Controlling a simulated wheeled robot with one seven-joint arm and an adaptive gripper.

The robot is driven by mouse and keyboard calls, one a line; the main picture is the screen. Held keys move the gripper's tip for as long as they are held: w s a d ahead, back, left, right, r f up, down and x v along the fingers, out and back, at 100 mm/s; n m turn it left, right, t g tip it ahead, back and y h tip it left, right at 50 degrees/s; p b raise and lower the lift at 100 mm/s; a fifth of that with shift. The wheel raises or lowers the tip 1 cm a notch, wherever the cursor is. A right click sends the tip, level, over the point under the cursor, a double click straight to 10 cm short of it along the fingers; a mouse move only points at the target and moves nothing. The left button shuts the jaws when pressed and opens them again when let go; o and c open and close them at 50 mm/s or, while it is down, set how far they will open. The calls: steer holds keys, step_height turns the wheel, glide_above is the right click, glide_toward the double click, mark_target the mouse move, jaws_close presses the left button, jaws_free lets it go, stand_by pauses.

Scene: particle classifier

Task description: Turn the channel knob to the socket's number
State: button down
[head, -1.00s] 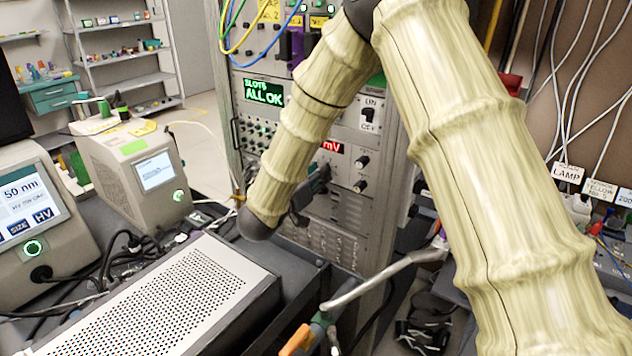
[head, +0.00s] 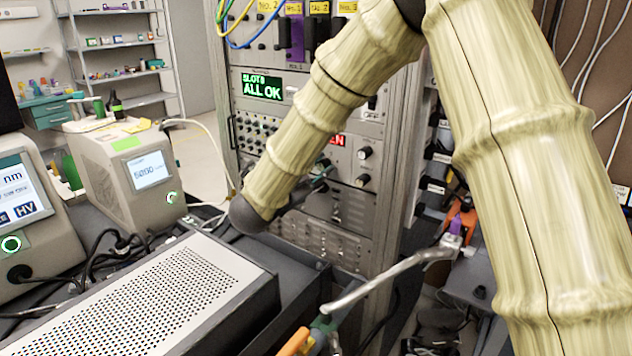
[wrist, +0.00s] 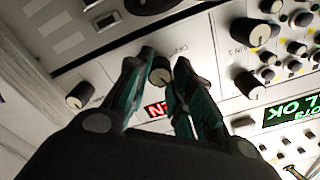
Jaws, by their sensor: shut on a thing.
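A small dark knob with a pale cap (wrist: 160,72) sits between the fingertips of my gripper (wrist: 163,62) in the wrist view. The fingers are shut on it from both sides. I cannot read its pointer or the lettering beside it. A red-lit display (wrist: 162,108) lies just below the knob in the wrist view, upside down and partly covered by a finger. My gripper (head: 318,180) is at the rack panel there, mostly hidden by my arm. No socket is clearly identifiable.
A green "ALL OK" display (head: 262,87) is on the rack. Yellow number labels (head: 268,6) are at the top. A perforated metal box (head: 160,300) stands in front on the left.

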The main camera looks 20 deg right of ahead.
steer(key=m+b, duration=0.2)
steer(key=f+m+b, duration=0.1)
steer(key=b, duration=0.1)
steer(key=shift+m, duration=0.4)
steer(key=m+b, duration=0.3)
steer(key=b, duration=0.2)
steer(key=shift+m, duration=0.3)
steer(key=m+b, duration=0.7)
steer(key=b, duration=0.3)
steer(key=m+b, duration=0.4)
steer(key=b, duration=0.2)
steer(key=m+b, duration=0.4)
steer(key=b, duration=0.2)
steer(key=shift+b, duration=0.35)
steer(key=m+b, duration=0.3)
steer(key=b, duration=0.1)
steer(key=shift+r, duration=0.15)
steer(key=m+b, duration=0.2)
steer(key=b, duration=0.1)
steer(key=shift+d+r, duration=0.1)
steer(key=shift+r, duration=0.3)
